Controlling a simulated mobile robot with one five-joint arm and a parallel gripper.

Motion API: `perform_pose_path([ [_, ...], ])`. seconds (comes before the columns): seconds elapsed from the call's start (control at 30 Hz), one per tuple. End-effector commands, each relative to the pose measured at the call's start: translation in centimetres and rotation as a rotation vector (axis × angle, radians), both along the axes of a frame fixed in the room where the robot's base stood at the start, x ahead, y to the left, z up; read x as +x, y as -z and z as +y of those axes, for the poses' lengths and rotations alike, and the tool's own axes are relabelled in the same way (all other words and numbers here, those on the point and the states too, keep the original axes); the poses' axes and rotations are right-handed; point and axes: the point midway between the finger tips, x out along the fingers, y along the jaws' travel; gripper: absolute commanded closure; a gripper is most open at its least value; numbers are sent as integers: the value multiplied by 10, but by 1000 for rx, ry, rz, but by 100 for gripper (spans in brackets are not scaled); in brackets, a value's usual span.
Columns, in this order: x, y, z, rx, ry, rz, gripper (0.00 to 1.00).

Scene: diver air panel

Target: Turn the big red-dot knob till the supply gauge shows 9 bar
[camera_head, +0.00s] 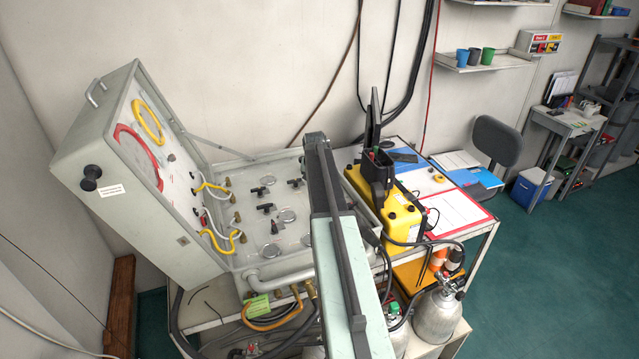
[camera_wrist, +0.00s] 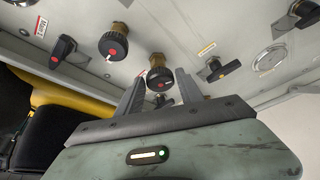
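In the wrist view two black knobs with red dots stand on brass stems on the grey panel (camera_wrist: 215,28). One knob (camera_wrist: 158,76) sits between the fingers of my gripper (camera_wrist: 160,78); the other knob (camera_wrist: 112,45) is up and left of it. I cannot tell which is the big one. My gripper is open, with a finger on each side of the nearer knob; contact is unclear. A round gauge (camera_wrist: 270,58) lies at right, seen too slantwise to read. The head view shows the panel (camera_head: 235,255) with several gauges, unreadable. My arm hides my gripper there.
Black T-handles (camera_wrist: 222,69) and (camera_wrist: 62,50) flank the knobs. The open lid (camera_head: 130,215) stands at left with hoses. A yellow box (camera_head: 402,222) stands right of the panel. Gas cylinders (camera_head: 437,312) stand below. Floor is clear at right.

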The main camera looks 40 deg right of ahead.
Motion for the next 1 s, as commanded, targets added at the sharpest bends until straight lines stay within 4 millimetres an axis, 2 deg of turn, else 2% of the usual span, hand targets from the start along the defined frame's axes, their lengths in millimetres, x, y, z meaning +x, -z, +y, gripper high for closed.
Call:
perform_pose_path([
  [0.43,-1,-5,0,-3,-1,-2,40],
  [0.57,-4,-21,4,-3,-1,-2,40],
  [0.8,-16,-64,17,-2,-1,-1,40],
  [0.9,-19,-74,21,-2,-1,-1,40],
  [1.0,-20,-75,23,-2,-1,-1,40],
])
